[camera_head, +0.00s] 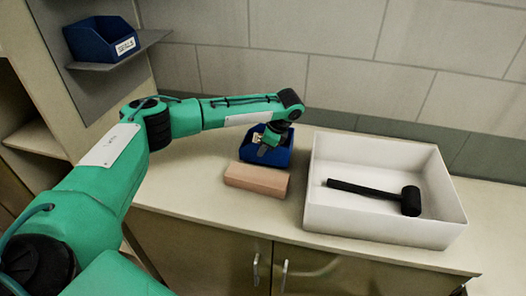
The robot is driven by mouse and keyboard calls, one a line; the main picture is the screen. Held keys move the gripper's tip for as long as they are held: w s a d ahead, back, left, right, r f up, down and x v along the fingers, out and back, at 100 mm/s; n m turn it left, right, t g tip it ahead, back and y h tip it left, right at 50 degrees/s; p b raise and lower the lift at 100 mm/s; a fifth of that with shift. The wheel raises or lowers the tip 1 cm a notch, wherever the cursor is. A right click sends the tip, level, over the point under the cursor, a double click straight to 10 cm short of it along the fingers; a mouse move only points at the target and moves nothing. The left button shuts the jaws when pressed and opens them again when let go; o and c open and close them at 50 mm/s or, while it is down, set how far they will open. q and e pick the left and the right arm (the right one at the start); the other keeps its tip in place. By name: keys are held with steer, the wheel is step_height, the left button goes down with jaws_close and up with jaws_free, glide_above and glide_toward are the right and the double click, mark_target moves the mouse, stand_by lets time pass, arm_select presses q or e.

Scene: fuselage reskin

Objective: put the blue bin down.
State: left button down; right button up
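A blue bin (281,157) is in the middle of the view, just behind a tan block, at or very near the counter top. I cannot tell if its base touches the counter. My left gripper (263,149) reaches down from the upper right onto the bin and appears shut on its wall; the fingertips are small and partly hidden. A second blue bin (88,45), with a white label, stands on a small wall shelf at the upper left. My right gripper is not in view.
The tan block (256,179) lies directly in front of the middle bin. A white tray (385,226) holding a black mallet (380,192) stands to the right on the counter (199,190). The counter left of the block is bare. A tiled wall is behind.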

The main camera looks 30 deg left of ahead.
arm_select(q)
steer(key=shift+f, duration=1.15)
steer(key=c, duration=2)
jaws_free()
steer(key=shift+f, duration=0.1)
steer(key=o, duration=0.4)
steer(key=shift+c, duration=0.2)
